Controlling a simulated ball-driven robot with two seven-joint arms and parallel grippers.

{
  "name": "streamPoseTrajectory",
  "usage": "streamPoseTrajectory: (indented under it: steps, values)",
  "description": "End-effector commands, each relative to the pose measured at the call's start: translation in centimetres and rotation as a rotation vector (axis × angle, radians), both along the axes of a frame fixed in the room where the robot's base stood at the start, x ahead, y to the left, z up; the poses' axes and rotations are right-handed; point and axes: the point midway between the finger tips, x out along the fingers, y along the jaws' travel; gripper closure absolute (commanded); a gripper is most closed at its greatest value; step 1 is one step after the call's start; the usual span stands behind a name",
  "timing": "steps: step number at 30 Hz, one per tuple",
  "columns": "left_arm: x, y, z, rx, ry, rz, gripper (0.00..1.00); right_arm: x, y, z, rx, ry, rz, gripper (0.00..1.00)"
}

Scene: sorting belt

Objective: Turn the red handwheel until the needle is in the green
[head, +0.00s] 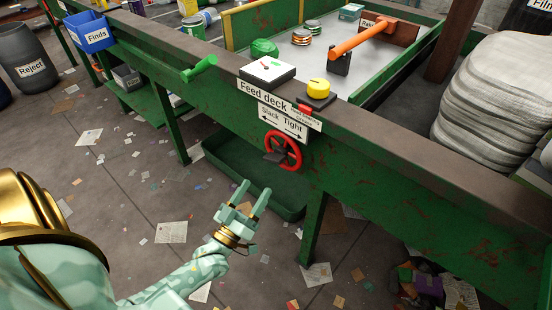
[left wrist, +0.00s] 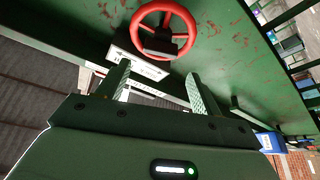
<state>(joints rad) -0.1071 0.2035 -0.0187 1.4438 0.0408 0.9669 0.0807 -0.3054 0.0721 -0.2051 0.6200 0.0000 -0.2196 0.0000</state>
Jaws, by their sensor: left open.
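The red handwheel (head: 297,152) is mounted on the green front side of the deck, below a sign (head: 283,122) reading Slack and Tight with arrows. It also shows in the left wrist view (left wrist: 164,10), beyond the fingertips, with a dark hub. My right gripper is out of view.
An orange-handled lever (head: 362,38) stands behind. A green tray (head: 250,178) lies under the deck. Littered floor lies in front.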

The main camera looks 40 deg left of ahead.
Motion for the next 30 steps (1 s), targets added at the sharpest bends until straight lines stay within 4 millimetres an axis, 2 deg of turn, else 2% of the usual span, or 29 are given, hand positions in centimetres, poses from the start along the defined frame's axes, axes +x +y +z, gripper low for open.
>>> streamPoseTrajectory:
  steps: [1,6,12,18,26,30]
  values:
    - [1.3,0.1,0.4,0.001,-0.003,0.001,0.35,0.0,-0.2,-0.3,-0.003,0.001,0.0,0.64]
    - [5.4,0.5,1.9,0.001,-0.001,0.001,0.35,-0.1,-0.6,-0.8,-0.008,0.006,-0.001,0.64]
    - [8.8,0.7,3.1,0.002,0.002,0.001,0.35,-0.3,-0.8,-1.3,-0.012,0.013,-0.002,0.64]
    - [10.2,0.9,3.7,0.002,0.002,0.001,0.35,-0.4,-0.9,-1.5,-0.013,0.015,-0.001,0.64]
    - [10.3,0.9,3.8,0.001,0.003,0.0,0.35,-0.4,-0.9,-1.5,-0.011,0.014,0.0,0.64]
    - [10.3,0.9,3.8,0.001,0.003,0.0,0.67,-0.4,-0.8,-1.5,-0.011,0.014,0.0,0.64]
